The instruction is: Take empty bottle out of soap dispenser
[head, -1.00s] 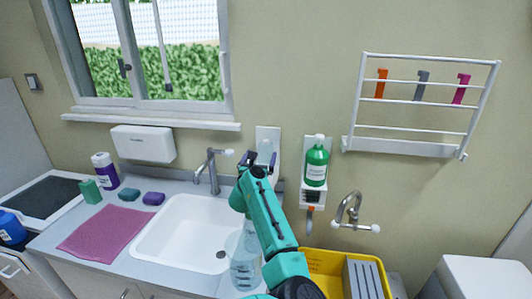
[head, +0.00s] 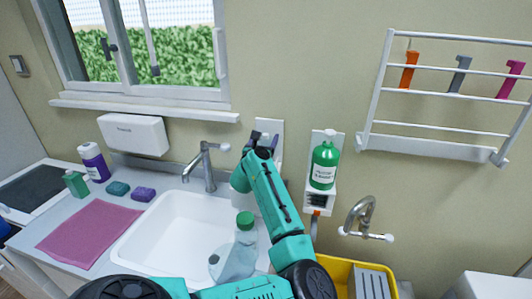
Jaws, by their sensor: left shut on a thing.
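My left gripper (head: 263,141) is at the left wall dispenser (head: 275,128), with its dark fingers on either side of a pale, clear empty bottle (head: 263,133). It is shut on this bottle, which is mostly hidden behind the fingers and wrist. The bottle is at the dispenser's wall plate; whether it still touches its holder cannot be told. My right gripper is out of view.
A clear jug with a green cap (head: 246,238) stands close under my arm, by the white sink (head: 160,245). Taps (head: 207,170) and (head: 360,215) stick out either side. A yellow crate (head: 339,273) is at lower right. A white rack (head: 430,145) hangs right.

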